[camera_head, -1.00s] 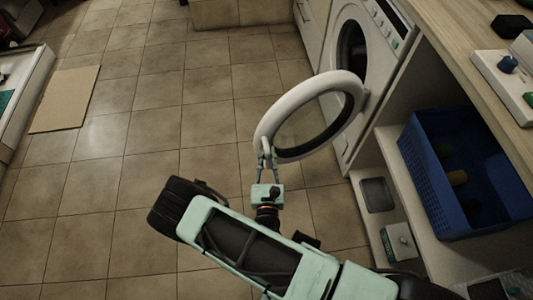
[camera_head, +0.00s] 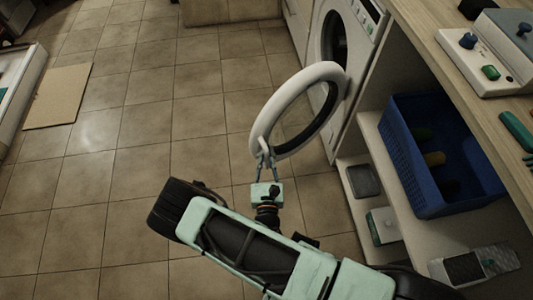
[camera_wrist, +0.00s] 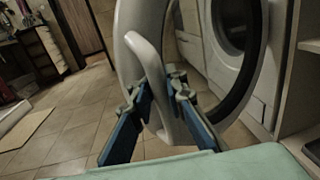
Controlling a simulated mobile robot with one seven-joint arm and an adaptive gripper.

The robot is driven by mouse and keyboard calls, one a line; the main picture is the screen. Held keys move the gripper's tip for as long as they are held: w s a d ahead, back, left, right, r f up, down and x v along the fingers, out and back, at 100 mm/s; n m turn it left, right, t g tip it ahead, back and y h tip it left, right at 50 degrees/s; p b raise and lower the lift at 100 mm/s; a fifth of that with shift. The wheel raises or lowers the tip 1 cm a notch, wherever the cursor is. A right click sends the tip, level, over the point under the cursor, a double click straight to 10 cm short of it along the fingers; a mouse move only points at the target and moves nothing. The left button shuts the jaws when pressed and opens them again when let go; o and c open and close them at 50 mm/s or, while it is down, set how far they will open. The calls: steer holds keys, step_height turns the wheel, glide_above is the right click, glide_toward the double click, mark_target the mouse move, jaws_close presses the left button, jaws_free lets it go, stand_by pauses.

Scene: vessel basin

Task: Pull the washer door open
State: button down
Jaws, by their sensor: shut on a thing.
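The washer (camera_head: 357,55) stands at the upper right with its dark drum opening (camera_head: 333,38) uncovered. Its round white door (camera_head: 278,100) is swung well out from the front, with a dark glass centre. My gripper (camera_head: 266,160) is at the door's near lower edge, on the side away from the washer body. In the wrist view my gripper (camera_wrist: 163,92) has its two fingers on either side of the white door handle (camera_wrist: 150,65) and is shut on it. The door ring (camera_wrist: 128,20) rises behind the handle, and the washer (camera_wrist: 235,50) is behind on the right.
A wooden counter (camera_head: 420,25) runs along the right. Under it, a shelf holds a blue basket (camera_head: 400,140) and several small items. Open tiled floor (camera_head: 150,120) lies to the left, with a flat brown mat (camera_head: 58,95).

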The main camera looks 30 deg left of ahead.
steer(key=shift+s+a, duration=0.35)
steer(key=shift+s, duration=0.1)
steer(key=c, duration=1.9)
jaws_free()
steer(key=shift+s, duration=0.1)
steer(key=shift+c, duration=0.2)
steer(key=shift+d, duration=0.1)
steer(key=shift+w, duration=0.2)
step_height(320, 180, up, 10)
steer(key=shift+s+f, duration=0.1)
